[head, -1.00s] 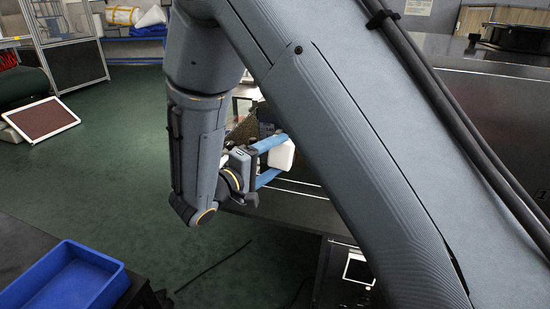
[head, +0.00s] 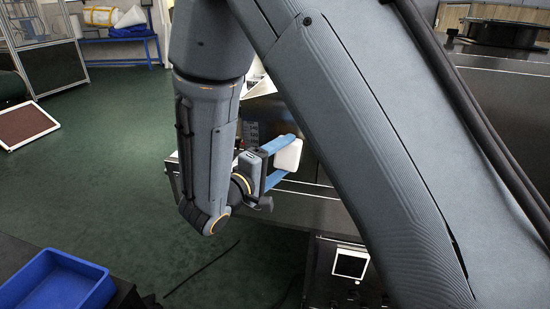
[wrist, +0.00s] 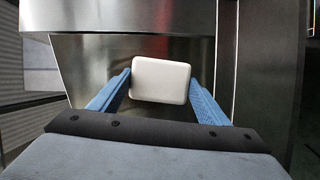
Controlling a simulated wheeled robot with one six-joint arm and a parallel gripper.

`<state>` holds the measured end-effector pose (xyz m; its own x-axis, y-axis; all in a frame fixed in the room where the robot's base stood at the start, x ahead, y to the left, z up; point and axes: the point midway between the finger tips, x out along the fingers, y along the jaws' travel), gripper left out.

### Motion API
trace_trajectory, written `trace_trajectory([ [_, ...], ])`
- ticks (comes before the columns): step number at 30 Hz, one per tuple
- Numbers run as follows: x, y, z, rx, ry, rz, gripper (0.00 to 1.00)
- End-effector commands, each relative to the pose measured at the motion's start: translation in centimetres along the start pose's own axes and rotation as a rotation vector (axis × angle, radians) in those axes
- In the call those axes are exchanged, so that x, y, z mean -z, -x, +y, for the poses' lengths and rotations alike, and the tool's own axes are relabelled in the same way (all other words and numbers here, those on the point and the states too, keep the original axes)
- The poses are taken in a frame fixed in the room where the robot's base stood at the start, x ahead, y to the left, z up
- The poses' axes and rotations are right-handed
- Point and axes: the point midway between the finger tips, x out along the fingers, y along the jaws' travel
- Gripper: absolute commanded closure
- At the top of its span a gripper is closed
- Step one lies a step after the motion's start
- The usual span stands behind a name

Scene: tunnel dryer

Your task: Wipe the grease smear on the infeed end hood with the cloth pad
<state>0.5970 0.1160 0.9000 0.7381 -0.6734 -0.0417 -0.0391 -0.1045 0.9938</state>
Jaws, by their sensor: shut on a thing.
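The cloth pad (wrist: 160,80) is a white rounded block. My gripper (wrist: 160,88) is shut on it, with a blue finger at each side. In the head view the pad (head: 288,155) sits between the blue fingers of my gripper (head: 284,160), left of my large arm link. In the wrist view a brushed metal panel (wrist: 80,60), which looks like part of the hood, lies beyond the pad. I cannot tell whether the pad touches it. No grease smear can be made out; the pad and my arm hide part of the metal.
A blue tray (head: 60,284) stands at the lower left. A small white-framed screen (head: 350,263) is below my arm. A brown framed panel (head: 24,126) lies on the green floor (head: 110,150), which is largely clear. A dark round part (head: 500,32) stands on the machine at upper right.

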Motion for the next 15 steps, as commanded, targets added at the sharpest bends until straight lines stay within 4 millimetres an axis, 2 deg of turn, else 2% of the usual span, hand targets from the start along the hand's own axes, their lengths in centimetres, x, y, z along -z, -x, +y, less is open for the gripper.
trace_trajectory([
  [15,-2.6,-1.1,0.3,0.0,0.0,-0.002,0.48],
])
